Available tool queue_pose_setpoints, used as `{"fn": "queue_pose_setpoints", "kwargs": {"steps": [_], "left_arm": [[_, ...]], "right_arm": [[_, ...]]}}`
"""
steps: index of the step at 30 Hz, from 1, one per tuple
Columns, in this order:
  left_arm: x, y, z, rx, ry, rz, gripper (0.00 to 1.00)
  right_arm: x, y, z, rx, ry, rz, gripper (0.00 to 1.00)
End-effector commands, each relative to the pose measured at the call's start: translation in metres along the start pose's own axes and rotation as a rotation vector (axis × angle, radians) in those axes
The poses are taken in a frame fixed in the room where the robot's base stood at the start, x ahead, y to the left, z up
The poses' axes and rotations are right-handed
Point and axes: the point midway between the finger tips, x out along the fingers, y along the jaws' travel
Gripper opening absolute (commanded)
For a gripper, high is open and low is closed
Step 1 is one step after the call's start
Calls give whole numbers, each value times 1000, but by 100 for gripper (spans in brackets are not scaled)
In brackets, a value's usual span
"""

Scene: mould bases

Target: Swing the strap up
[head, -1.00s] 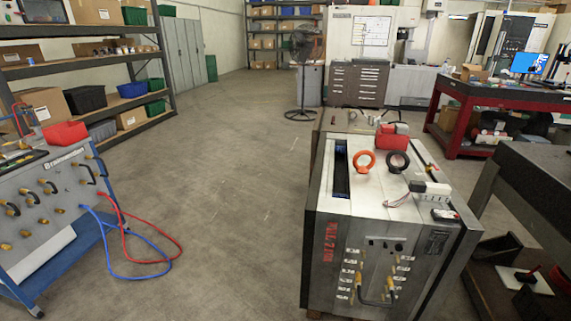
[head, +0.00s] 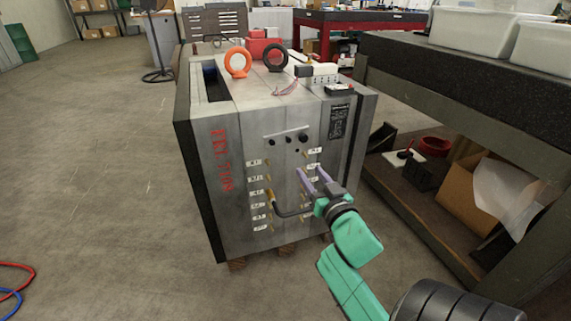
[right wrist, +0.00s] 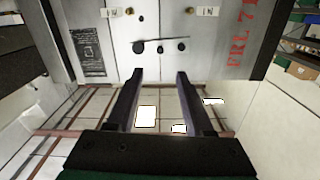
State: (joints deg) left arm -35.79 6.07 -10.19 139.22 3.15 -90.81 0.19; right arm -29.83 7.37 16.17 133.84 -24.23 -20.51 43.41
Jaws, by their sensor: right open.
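The mould base (head: 240,160) is a large grey steel block with red lettering, standing on wooden blocks. High on its front face a thin light bar (head: 287,133), apparently the strap, lies nearly level with several dark round knobs just below it. My right gripper (head: 310,174) is open and empty in front of the face, below the bar and knobs. In the right wrist view the two spread fingers (right wrist: 160,74) point toward the knobs (right wrist: 160,48), with nothing between them. My left gripper is not in view.
A black looped hose (head: 290,214) joins brass fittings below the gripper. A dark bench (head: 440,75) stands close on the right.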

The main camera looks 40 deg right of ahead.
Motion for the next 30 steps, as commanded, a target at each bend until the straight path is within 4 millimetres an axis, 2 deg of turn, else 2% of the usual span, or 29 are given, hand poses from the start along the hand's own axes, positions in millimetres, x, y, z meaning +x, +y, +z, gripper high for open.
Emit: {"fn": "queue_pose_setpoints", "kwargs": {"steps": [2,5,15,18,22,29,30], "left_arm": [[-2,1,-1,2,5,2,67],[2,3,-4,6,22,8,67],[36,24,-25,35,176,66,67],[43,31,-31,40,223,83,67],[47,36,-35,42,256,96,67],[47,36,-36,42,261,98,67],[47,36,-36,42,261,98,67]], "right_arm": [[5,-1,-6,2,11,-2,52],[22,-2,-7,-1,11,-3,52],[111,-1,-6,-1,10,-2,52],[130,-2,-5,0,7,-2,52],[143,-1,-6,2,6,-2,52],[144,-2,-6,2,5,-2,52],[144,-2,-6,2,5,-2,44]]}}
